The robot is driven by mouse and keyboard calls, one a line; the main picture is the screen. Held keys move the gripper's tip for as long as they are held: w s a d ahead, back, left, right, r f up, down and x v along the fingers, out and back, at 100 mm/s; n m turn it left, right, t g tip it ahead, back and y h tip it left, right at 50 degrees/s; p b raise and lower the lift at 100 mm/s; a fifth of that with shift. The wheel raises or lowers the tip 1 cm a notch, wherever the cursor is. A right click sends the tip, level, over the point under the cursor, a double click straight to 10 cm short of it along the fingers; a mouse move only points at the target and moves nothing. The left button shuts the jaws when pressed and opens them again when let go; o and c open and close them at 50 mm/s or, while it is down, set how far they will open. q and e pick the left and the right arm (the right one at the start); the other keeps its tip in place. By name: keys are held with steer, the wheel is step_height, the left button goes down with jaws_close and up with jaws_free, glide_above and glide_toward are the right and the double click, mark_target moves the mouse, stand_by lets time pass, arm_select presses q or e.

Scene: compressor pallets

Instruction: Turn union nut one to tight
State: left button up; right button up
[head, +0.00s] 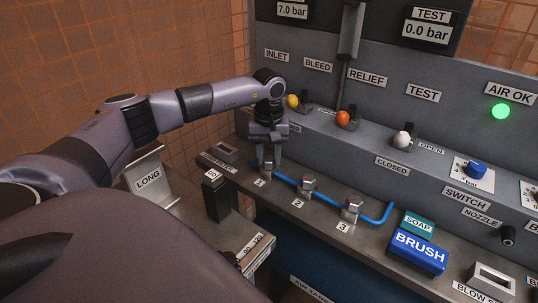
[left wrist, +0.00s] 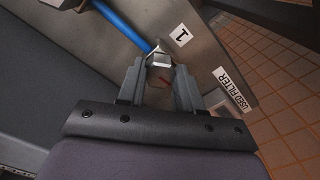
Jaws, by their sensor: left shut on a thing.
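Union nut one (head: 268,162) is a metal nut on the bench ledge beside the label "1", at the left end of the blue tube (head: 330,195). My left gripper (head: 267,158) points down over it and is shut on it. In the left wrist view the nut (left wrist: 160,66) sits between the two fingers of the gripper (left wrist: 160,75), with a small red mark on it. The label "1" (left wrist: 181,35) is just beyond. Nuts two (head: 307,186) and three (head: 351,209) stand farther right along the tube. My right gripper is not in view.
A soap block (head: 418,224) and a blue brush block (head: 417,252) lie right of nut three. A "LONG" holder (head: 148,180) stands at the left. Yellow, red and white valve knobs line the panel behind. The green AIR OK lamp (head: 501,111) is lit.

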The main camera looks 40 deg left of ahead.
mark_target(269, 160)
arm_select(q)
steer(key=shift+m, duration=0.3)
stand_by(0.4)
steer(key=o, duration=1)
steer(key=shift+o, duration=0.2)
steer(key=shift+r, duration=0.1)
step_height(269, 160, up, 7)
steer(key=shift+d, duration=0.1)
